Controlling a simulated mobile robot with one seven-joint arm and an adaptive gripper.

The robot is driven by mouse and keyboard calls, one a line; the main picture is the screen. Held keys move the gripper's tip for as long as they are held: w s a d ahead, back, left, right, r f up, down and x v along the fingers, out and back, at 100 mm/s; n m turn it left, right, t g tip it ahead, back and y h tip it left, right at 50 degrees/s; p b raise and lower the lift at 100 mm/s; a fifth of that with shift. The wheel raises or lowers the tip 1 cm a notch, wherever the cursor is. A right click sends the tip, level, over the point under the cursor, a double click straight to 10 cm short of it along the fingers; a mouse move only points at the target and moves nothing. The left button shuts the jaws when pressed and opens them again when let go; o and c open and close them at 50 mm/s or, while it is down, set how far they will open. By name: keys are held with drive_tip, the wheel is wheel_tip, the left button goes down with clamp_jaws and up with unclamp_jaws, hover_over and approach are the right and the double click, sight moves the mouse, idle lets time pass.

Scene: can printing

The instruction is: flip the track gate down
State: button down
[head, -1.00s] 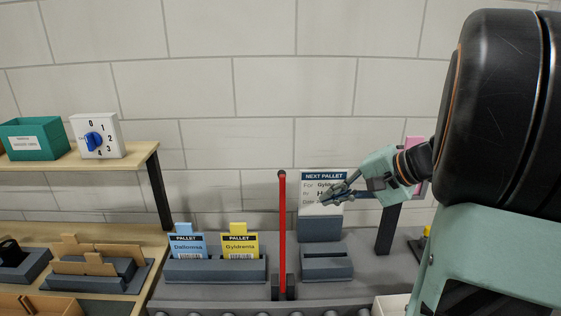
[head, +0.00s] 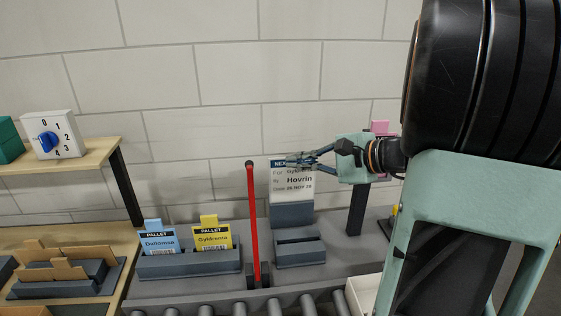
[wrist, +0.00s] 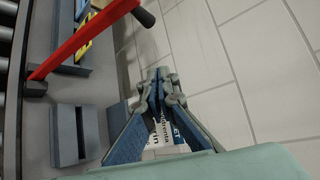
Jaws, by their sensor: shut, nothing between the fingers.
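The track gate is a red bar (head: 253,222) standing upright from a dark base (head: 258,279) beside the rollers, with a dark knob (head: 250,164) at its top. In the wrist view the red bar (wrist: 85,40) runs across the upper left. My gripper (head: 292,161) is shut and empty. It is just right of the bar's upper end, at about knob height in the head view, and appears apart from it. In the wrist view my gripper's fingertips (wrist: 160,76) meet in the middle, below and right of the knob.
Behind my gripper stands a "Next pallet" sign (head: 292,186). Left of the gate, a grey holder (head: 188,264) carries a blue card (head: 160,238) and a yellow card (head: 211,235). An empty slotted block (head: 300,251) sits to its right. Rollers (head: 240,308) run along the front.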

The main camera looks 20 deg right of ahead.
drive_tip(key=w+a+f+p, duration=0.1)
drive_tip(key=w+a+p, duration=0.2)
drive_tip(key=a, duration=0.4)
drive_tip(key=shift+w+a+f, duration=0.2)
drive_tip(key=shift+w+f, duration=0.1)
drive_tip(key=shift+w, duration=0.3)
drive_tip(key=shift+s+b, duration=0.15)
drive_tip(key=shift+b, duration=0.2)
